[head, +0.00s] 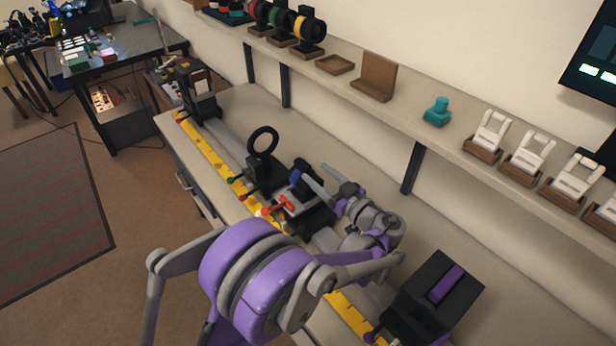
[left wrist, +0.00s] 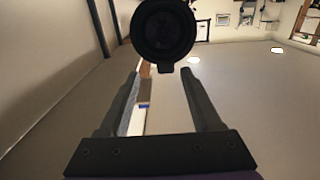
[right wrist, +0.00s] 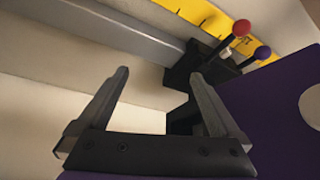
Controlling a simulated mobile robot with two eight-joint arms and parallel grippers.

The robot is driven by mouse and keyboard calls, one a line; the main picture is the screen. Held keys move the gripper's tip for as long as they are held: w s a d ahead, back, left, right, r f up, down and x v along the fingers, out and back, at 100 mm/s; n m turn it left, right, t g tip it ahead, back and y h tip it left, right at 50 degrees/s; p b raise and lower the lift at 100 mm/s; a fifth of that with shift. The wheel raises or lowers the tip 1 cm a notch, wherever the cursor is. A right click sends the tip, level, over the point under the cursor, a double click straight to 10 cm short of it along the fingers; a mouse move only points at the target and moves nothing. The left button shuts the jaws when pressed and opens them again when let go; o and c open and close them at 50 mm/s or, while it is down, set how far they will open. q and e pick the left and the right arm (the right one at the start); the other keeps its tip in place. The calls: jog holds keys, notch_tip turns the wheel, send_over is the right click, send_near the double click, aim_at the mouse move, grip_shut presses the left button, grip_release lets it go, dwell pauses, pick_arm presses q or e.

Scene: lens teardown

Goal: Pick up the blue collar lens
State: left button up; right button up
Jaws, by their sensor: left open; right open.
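The blue collar (head: 296,178) shows as a small blue patch against black parts in a holder on the bench rail, in the head view. My left gripper (head: 330,180) is open just to the right of it, with its fingers pointing toward it. In the left wrist view a dark round piece with a small lower tab (left wrist: 165,35) stands ahead of the open fingers (left wrist: 162,75); no blue shows on it, so I cannot tell whether it is the lens. Nothing is visibly gripped. My right gripper (right wrist: 158,78) is open and empty above the bench.
A black ring on a stand (head: 263,142) is further left along the rail. A yellow ruler (head: 215,160) runs along the front. A black box with a purple panel (head: 432,300) stands right. The shelf (head: 400,95) above holds collared lenses (head: 312,32) and white clips (head: 530,150).

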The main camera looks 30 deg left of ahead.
aim_at(296, 159)
pick_arm(q)
jog(key=a, duration=0.3)
jog(key=shift+w+a+r, duration=0.15)
jog(key=shift+w, duration=0.05)
jog(key=shift+f+p+x, duration=0.1)
jog(key=shift+p+x, duration=0.2)
jog(key=shift+x, duration=1.05)
jog(key=shift+f+p+x, duration=0.15)
jog(key=shift+p+x, duration=0.15)
jog(key=shift+x, duration=1.05)
grip_shut()
